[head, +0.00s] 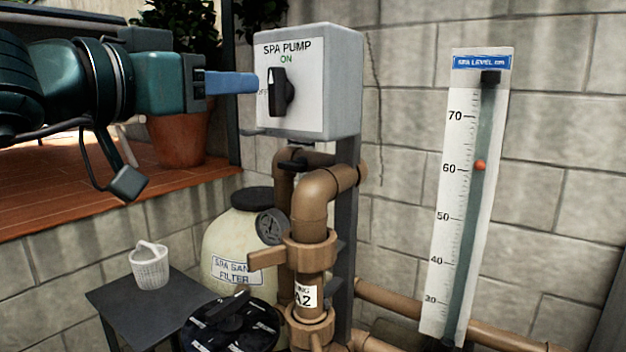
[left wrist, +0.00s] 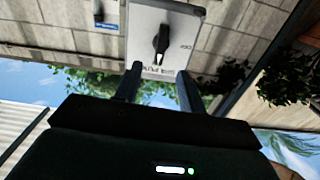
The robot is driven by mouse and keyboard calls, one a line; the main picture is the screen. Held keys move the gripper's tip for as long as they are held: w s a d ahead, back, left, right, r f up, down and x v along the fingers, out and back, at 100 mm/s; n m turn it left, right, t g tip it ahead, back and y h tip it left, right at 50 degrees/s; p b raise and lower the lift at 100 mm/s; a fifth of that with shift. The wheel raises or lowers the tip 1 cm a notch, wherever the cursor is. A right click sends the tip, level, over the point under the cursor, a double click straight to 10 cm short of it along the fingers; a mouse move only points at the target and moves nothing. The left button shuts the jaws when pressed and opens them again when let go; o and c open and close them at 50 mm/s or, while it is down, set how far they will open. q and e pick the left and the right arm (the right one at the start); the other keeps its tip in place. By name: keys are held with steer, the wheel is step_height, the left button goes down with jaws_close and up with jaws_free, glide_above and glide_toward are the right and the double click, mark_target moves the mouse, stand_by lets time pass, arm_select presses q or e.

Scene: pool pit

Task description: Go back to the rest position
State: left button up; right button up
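My left gripper (head: 236,82) reaches in from the left in the head view, its blue finger close to the left edge of the spa pump switch box (head: 346,85). In the left wrist view (left wrist: 159,72) its two fingers stand apart with nothing between them. The black knob (head: 279,92) on the box points up toward the green ON, with OFF at its left. The knob also shows upside down in the left wrist view (left wrist: 161,43), beyond the fingertips. The head view does not settle whether the finger touches the box. My right gripper is not in view.
Brown pipes (head: 315,205) and a cream sand filter (head: 228,235) stand below the box. A dark table (head: 120,300) holds a white basket (head: 150,266). A level gauge (head: 470,190) is on the block wall. A potted plant (head: 178,138) stands on the deck behind my arm.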

arm_select(q)
steer(key=s+d+f+n+g+h, duration=0.3)
steer(key=d+f+n+g+h, duration=0.5)
steer(key=d+f+n+g, duration=0.4)
steer(key=w+a+f+m+t+y+p, duration=0.1)
steer(key=a+f+m+t+y, duration=0.35)
steer(key=f+m, duration=0.4)
steer(key=a+f+m+t+y+p, duration=0.1)
steer(key=a+f+m+t+y, duration=0.35)
steer(key=f, duration=0.75)
steer(key=w+a+f+m+t+y, duration=0.1)
steer(key=a+f+m+t+y, duration=0.15)
steer(key=f+m+t, duration=0.45)
steer(key=s+a+f+n+g+y, duration=0.1)
steer(key=s+f+n+g, duration=0.3)
steer(key=f, duration=0.6)
steer(key=s+a+f+n+g+y, duration=0.2)
steer(key=s+f+n+g, duration=0.2)
steer(key=s+f+n, duration=0.4)
step_height(320, 180, down, 4)
steer(key=shift+s+a+r+p, duration=0.2)
steer(key=shift+s+p, duration=0.2)
steer(key=shift+s, duration=0.75)
